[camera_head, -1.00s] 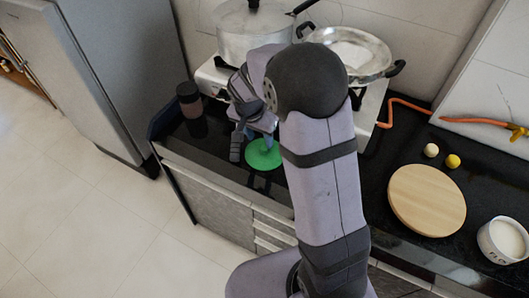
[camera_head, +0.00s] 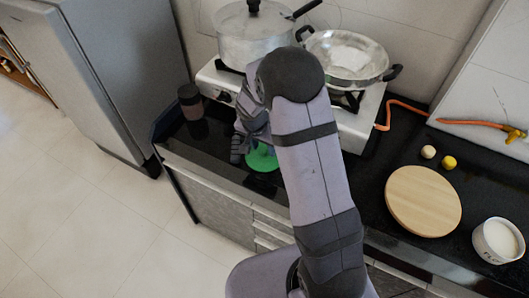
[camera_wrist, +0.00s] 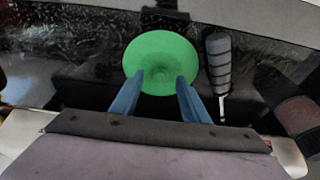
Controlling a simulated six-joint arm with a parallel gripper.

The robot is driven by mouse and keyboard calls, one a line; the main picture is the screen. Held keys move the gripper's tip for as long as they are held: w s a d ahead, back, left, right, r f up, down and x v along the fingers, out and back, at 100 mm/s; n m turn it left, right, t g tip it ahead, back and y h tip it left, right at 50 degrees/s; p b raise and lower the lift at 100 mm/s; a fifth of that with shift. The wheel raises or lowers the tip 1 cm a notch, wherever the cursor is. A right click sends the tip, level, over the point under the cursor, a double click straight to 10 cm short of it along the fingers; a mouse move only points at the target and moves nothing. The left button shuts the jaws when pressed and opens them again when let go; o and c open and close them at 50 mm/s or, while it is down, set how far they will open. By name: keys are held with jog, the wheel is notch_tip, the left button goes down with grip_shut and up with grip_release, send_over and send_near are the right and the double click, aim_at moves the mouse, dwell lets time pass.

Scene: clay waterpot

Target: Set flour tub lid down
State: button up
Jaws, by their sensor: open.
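The flour tub lid is a round green disc (camera_wrist: 160,52) with a small raised centre. It appears to lie flat on the black counter; in the head view it shows partly (camera_head: 262,159) below my gripper. My gripper (camera_wrist: 160,78) is open, its two blue fingertips apart over the lid's near part, with nothing seen clamped between them. Whether the fingertips touch the lid I cannot tell. In the head view my arm hides most of the gripper. The white flour tub (camera_head: 497,243) stands open at the right, with white contents.
A grey-handled tool (camera_wrist: 218,62) lies right of the lid. A dark-lidded jar (camera_head: 190,101) stands near the counter's left end. Behind is a stove with a pot (camera_head: 252,38) and a pan (camera_head: 347,58). A round board (camera_head: 423,200) lies at right.

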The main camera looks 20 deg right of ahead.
aim_at(264, 151)
jog(key=shift+w+d+f, duration=0.1)
jog(key=shift+f, duration=0.5)
grip_shut()
notch_tip(264, 151, up, 10)
jog(key=b, duration=0.1)
jog(key=shift+b, duration=0.4)
